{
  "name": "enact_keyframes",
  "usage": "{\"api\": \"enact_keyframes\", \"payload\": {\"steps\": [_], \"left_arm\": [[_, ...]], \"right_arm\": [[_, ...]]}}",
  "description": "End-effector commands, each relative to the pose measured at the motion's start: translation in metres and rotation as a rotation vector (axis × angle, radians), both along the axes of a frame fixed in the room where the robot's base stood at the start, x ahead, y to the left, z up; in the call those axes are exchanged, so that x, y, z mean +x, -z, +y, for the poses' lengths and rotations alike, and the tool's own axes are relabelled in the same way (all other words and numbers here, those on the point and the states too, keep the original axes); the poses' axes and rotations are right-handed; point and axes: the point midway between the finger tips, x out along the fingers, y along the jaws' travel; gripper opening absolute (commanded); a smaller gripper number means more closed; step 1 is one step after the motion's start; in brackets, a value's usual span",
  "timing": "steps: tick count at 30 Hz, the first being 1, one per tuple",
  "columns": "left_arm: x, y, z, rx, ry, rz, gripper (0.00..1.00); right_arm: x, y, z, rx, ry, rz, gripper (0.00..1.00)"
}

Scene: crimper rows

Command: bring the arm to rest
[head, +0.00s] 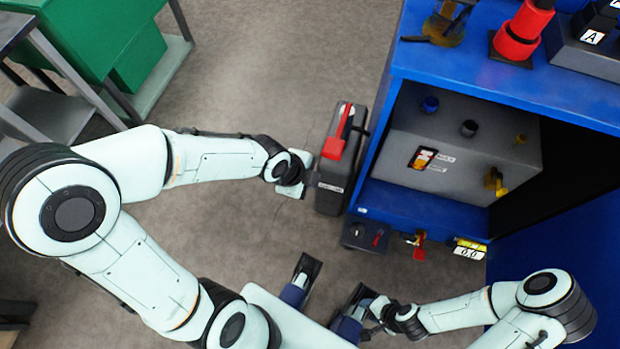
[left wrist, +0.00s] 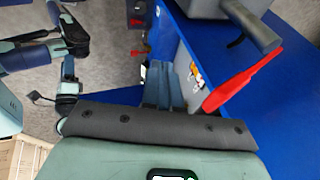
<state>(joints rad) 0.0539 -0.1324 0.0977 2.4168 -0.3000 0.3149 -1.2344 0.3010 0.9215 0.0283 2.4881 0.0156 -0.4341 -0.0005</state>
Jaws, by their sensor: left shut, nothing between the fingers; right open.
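My left arm (head: 213,165) reaches in from the left in the head view, half stretched out. Its gripper (head: 292,188) is beside the left face of a dark case with a red handle (head: 331,180); whether they touch is unclear. In the left wrist view the left gripper's fingers (left wrist: 163,86) are close together with nothing between them. My right arm (head: 455,312) comes in from the lower right. Its gripper (head: 376,310) is open and empty, low in front of the blue bench.
A blue bench (head: 470,85) with an open bay stands at the right, holding a grey box (head: 455,150). A red tool (head: 517,38) stands on top. A green cabinet (head: 100,40) is at upper left. Floor (head: 265,75) between is clear.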

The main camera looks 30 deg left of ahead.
Motion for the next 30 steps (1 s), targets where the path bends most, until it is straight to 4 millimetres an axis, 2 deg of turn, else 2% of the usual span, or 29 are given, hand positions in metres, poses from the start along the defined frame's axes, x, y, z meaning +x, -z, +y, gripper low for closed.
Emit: {"api": "enact_keyframes", "payload": {"steps": [12,14,16,20,23,27,30], "left_arm": [[0.000,0.001,0.000,-0.002,-0.003,0.003,0.00],[0.000,0.006,-0.001,-0.013,-0.021,0.016,0.00],[-0.001,0.020,-0.004,-0.045,-0.074,0.051,0.00],[-0.007,0.071,-0.013,-0.152,-0.290,0.179,0.00],[-0.022,0.123,-0.021,-0.244,-0.537,0.312,0.00],[-0.053,0.188,-0.031,-0.331,-0.895,0.483,0.00],[-0.078,0.224,-0.036,-0.360,-1.125,0.578,0.00]], "right_arm": [[0.000,0.000,0.000,0.000,0.000,-0.001,0.44],[0.000,0.000,0.000,0.000,0.000,-0.001,0.44],[0.000,0.000,0.000,0.000,0.000,-0.001,0.44],[0.000,0.000,0.000,0.000,0.000,0.000,0.44],[0.000,0.000,0.000,0.000,0.000,0.000,0.44],[0.000,0.000,0.000,0.000,0.000,0.000,0.44],[0.000,0.000,0.000,0.000,0.000,0.000,0.44]]}}
